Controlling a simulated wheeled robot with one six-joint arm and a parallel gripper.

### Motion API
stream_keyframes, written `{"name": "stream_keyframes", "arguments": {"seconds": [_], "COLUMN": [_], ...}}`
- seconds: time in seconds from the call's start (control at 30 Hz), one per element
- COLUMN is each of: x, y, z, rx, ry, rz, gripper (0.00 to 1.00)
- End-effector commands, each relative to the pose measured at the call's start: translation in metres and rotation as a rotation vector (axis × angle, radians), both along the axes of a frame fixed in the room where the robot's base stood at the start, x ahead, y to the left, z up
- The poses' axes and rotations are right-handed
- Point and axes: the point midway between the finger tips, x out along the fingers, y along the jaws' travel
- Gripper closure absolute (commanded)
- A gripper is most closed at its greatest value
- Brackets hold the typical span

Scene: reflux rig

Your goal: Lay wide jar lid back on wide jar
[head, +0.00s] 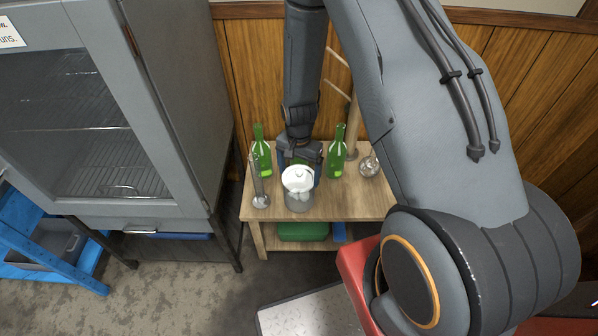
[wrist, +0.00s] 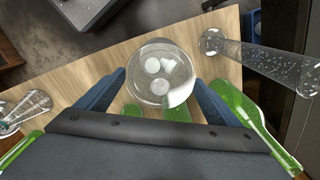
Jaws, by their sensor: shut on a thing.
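The wide jar (head: 298,202) is clear glass with pale round pieces inside and stands near the front edge of the small wooden table. The wide jar lid (head: 297,179), a pale round disc with a small knob, is over the jar's mouth; I cannot tell whether it touches the rim. My gripper (head: 297,163) reaches down from behind. In the wrist view its two blue fingers (wrist: 160,78) are on either side of the round glass shape, shut on the lid. Lid and jar overlap there and are hard to tell apart.
Green bottles stand left (head: 261,152) and right (head: 337,152) of my gripper. A clear glass cylinder (head: 260,190) is close at the jar's left. A round flask (head: 369,167) stands at the right. The wooden table (head: 345,205) is bare at front right. A grey cabinet (head: 100,120) is at the left.

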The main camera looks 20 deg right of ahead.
Motion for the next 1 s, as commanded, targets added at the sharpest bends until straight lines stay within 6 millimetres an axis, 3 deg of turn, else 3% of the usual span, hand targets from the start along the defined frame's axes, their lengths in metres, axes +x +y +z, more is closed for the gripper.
{"name": "stream_keyframes", "arguments": {"seconds": [0.37,0.4,0.47,1.0], "x": [0.0002,0.0001,0.0001,0.0001], "y": [0.0001,0.0000,0.0000,0.0000], "z": [-0.0031,-0.0031,-0.0031,-0.0024], "rx": [0.000,0.000,0.000,0.000], "ry": [0.000,0.000,0.000,0.000], "rz": [0.000,0.000,0.000,0.000], "gripper": [0.36,0.10,0.00,0.00]}}
